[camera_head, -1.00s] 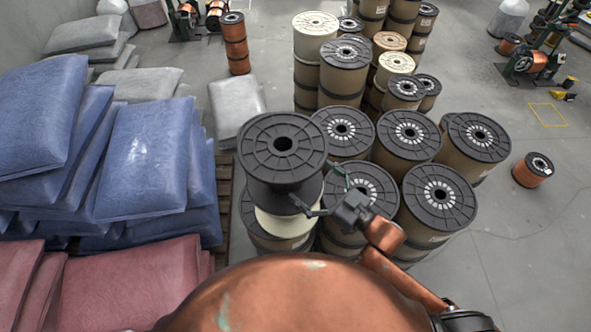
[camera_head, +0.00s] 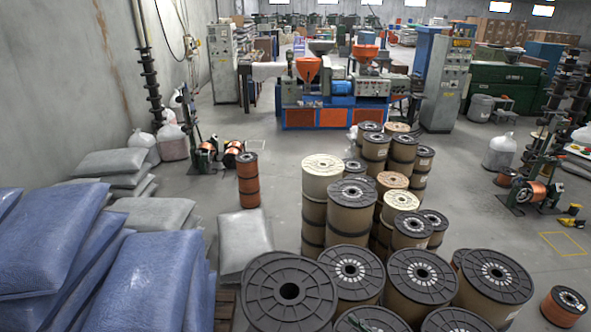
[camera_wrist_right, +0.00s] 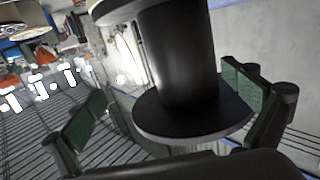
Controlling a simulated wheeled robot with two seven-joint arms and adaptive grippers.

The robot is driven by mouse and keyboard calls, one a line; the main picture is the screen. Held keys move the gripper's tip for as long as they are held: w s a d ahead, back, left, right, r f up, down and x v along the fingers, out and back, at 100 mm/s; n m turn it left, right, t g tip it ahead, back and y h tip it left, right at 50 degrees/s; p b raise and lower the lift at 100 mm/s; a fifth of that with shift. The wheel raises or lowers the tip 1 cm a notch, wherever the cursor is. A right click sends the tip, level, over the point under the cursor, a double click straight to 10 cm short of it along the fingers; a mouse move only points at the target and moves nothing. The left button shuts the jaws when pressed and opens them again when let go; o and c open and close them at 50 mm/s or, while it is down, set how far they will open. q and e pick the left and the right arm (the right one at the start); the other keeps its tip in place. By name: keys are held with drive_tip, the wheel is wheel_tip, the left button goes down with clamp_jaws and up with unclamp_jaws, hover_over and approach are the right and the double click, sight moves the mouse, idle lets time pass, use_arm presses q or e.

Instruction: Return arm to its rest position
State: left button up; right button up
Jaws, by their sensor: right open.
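My right gripper (camera_wrist_right: 165,88) is open in the right wrist view, with its green fingers spread on either side of a black spool. The black spool (camera_wrist_right: 180,55) stands between or just beyond the fingers; I cannot tell the exact gap, and no grip on it shows. In the head view a black spool (camera_head: 262,293) with a dark centre hole is at the bottom edge, apparently the same one. Only a small green bit of my right gripper may show at the bottom edge there. My left gripper is not in view.
Several brown drums with black flanges (camera_head: 420,275) crowd the bottom centre and right. Blue sacks (camera_head: 130,275) are piled at left, with grey sacks (camera_head: 115,163) behind. A copper spool stack (camera_head: 248,180) stands apart. Machines (camera_head: 335,100) line the back. Open floor lies right of the drums.

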drive_tip(key=s+d+f+m+g+h, duration=0.2)
drive_tip(key=d+f+m+h, duration=0.15)
drive_tip(key=d+f, duration=0.45)
drive_tip(key=s+d+f+m+g+h, duration=0.1)
drive_tip(key=s+d+f+m+h, duration=0.1)
drive_tip(key=d+f+h, duration=0.45)
drive_tip(key=s+d+f+m+g+h, duration=0.1)
drive_tip(key=s+d+f+g, duration=0.2)
drive_tip(key=s+d+f, duration=0.35)
drive_tip(key=s+d+f+m+g, duration=0.1)
drive_tip(key=s+d+f+g, duration=0.25)
drive_tip(key=s, duration=0.65)
wheel_tip(320, 180, down, 40)
drive_tip(key=s+a+g+b, duration=0.1)
drive_tip(key=s+g+b, duration=0.1)
drive_tip(key=b, duration=0.6)
drive_tip(key=s+f+b, duration=0.5)
drive_tip(key=s+f, duration=1.3)
drive_tip(key=f, duration=0.4)
drive_tip(key=shift+a+n+g+b, duration=0.15)
drive_tip(key=shift+n+g+b, duration=0.2)
drive_tip(key=shift+n, duration=0.1)
